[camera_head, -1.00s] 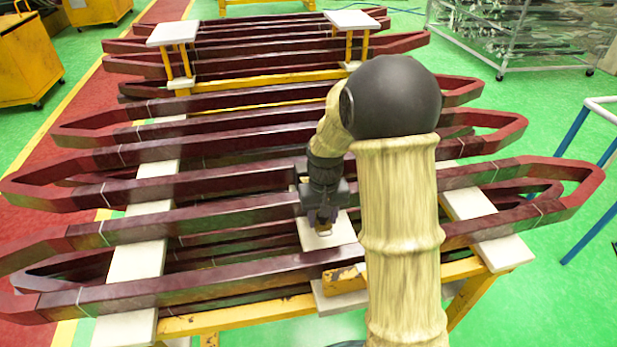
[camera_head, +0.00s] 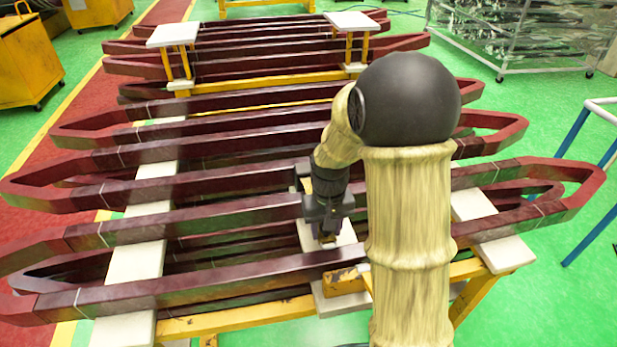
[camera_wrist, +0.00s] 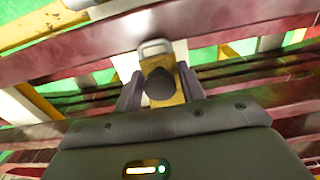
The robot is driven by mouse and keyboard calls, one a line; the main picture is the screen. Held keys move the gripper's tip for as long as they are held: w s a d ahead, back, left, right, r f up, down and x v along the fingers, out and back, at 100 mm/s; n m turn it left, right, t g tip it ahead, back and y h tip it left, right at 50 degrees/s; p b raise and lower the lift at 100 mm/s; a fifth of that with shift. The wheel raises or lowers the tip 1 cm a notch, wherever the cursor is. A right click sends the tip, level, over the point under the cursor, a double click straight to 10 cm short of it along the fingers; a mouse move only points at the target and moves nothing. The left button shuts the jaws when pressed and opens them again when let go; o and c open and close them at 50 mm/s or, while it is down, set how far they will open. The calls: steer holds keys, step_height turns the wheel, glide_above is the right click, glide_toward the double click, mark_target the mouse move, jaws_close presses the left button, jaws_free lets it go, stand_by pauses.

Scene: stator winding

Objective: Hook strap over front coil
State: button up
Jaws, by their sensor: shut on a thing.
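The front coil (camera_head: 225,281), dark red with long straight bars and pointed ends, lies lengthwise across the near side of the stand. In the wrist view, a coil bar (camera_wrist: 70,58) crosses in front of my fingers. My gripper (camera_head: 328,235) points down between coil bars, just behind the front bar. In the wrist view, my gripper (camera_wrist: 160,90) is shut on a yellow piece, taken as the strap (camera_wrist: 165,112), with a dark round knob and a pale loop at its far end. The loop overlaps the bar in the picture; contact cannot be told. My arm hides part of the coil.
White pads (camera_head: 135,262) on a yellow frame (camera_head: 235,318) support the coils. More coils (camera_head: 230,150) lie behind in rows. A blue and white railing (camera_head: 592,200) stands at right, and yellow bins (camera_head: 25,60) stand at left. Green floor is open at right.

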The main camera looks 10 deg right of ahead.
steer(key=shift+s+b, duration=0.35)
steer(key=shift+s, duration=2.75)
steer(key=o, duration=0.5)
steer(key=shift+s, duration=0.2)
steer(key=o, duration=1.3)
step_height(320, 180, up, 7)
steer(key=p, duration=0.6)
